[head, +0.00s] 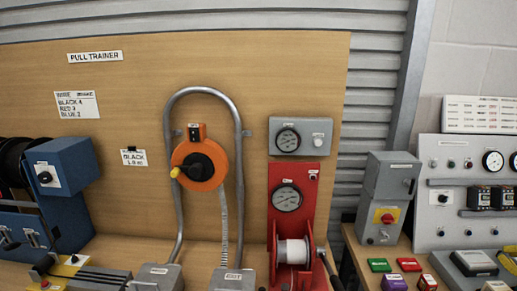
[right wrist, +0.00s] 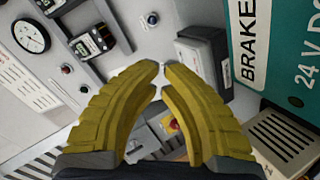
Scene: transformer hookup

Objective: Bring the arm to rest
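My right gripper (right wrist: 162,68) shows in the right wrist view, with two curved yellow fingers. Their tips are nearly together with only a thin gap, and nothing is held between them. Equipment shows beyond the fingers, apart from them as far as I can tell. I cannot make out either gripper in the head view, and the left one shows nowhere.
A wooden board carries an orange reel (head: 213,166) inside a bent grey conduit (head: 242,150). A red stand (head: 310,185) with a gauge and white spool is right of it. A dark blue machine (head: 70,163) stands left; a grey control panel (head: 440,232) stands right.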

